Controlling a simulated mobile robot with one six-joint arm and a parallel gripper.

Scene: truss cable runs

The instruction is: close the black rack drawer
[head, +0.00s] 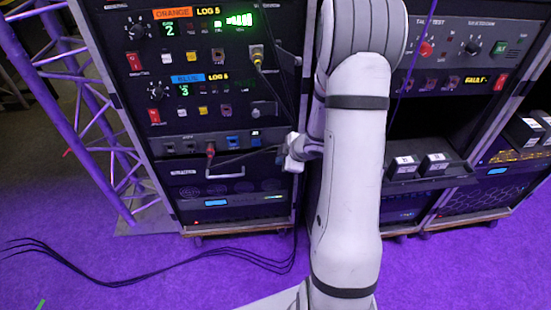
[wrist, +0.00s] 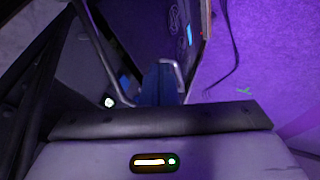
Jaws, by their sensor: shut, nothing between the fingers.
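The black rack drawer (head: 225,186) is in the lower part of the left rack, with a pale bar handle across its dark front. I cannot tell how far it stands out from the rack. My gripper (head: 282,159) is at the right end of this drawer, partly hidden by my white arm. In the wrist view my gripper (wrist: 160,84) is shut and empty, its dark fingers close beside the silver handle (wrist: 179,74). The dark front with round marks (wrist: 174,18) shows beyond it. I cannot tell whether the fingers touch the handle or the drawer.
A cable panel (head: 212,144) with plugs sits just above the drawer. Loose black cables (head: 110,282) lie on the purple floor. A truss (head: 90,110) stands at left.

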